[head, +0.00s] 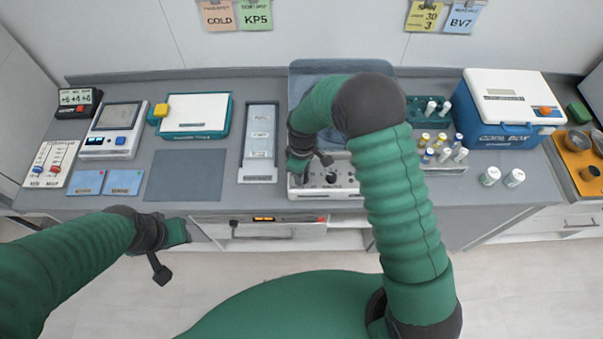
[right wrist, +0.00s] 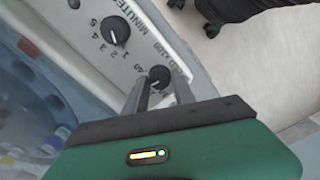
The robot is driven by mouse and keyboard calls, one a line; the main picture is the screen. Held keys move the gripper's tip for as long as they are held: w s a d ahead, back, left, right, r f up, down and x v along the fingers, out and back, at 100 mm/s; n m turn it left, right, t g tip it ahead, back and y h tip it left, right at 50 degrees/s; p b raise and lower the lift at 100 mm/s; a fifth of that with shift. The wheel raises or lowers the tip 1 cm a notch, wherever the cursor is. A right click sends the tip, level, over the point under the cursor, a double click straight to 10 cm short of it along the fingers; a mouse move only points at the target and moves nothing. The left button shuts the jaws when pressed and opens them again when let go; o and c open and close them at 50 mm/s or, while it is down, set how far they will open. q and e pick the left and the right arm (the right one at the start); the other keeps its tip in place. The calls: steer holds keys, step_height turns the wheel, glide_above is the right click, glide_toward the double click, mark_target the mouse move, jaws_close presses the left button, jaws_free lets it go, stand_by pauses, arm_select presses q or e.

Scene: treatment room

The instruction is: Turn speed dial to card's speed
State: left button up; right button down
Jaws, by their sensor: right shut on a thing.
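The white control panel (right wrist: 185,50) of the machine fills the upper part of the right wrist view. Its speed dial (right wrist: 158,74) is a small black knob with a white pointer line, near the panel edge. My right gripper (right wrist: 157,86) is shut on this dial, and its fingers hide part of the scale. The minutes dial (right wrist: 116,30), marked 1 to 5, is beside it. In the head view, the yellow card (head: 423,16) hangs on the back wall and seems to read 30 and 3. My left gripper (head: 176,232) hangs before the counter's front edge; its fingers are unclear.
The machine's blue lid (head: 305,72) stands up behind my right arm. A rack of vials (head: 440,166) and a blue-white cool box (head: 497,130) stand to the right. A grey tray (head: 258,176) is left of the machine. A dark mat (head: 185,175) is bare.

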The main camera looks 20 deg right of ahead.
steer(key=shift+w+d+m, duration=0.1)
steer(key=shift+m, duration=0.5)
steer(key=c, duration=1.2)
jaws_free()
steer(key=shift+c, duration=0.2)
steer(key=shift+o, duration=0.9)
step_height(320, 180, up, 17)
steer(key=b, duration=0.3)
steer(key=shift+f, duration=0.15)
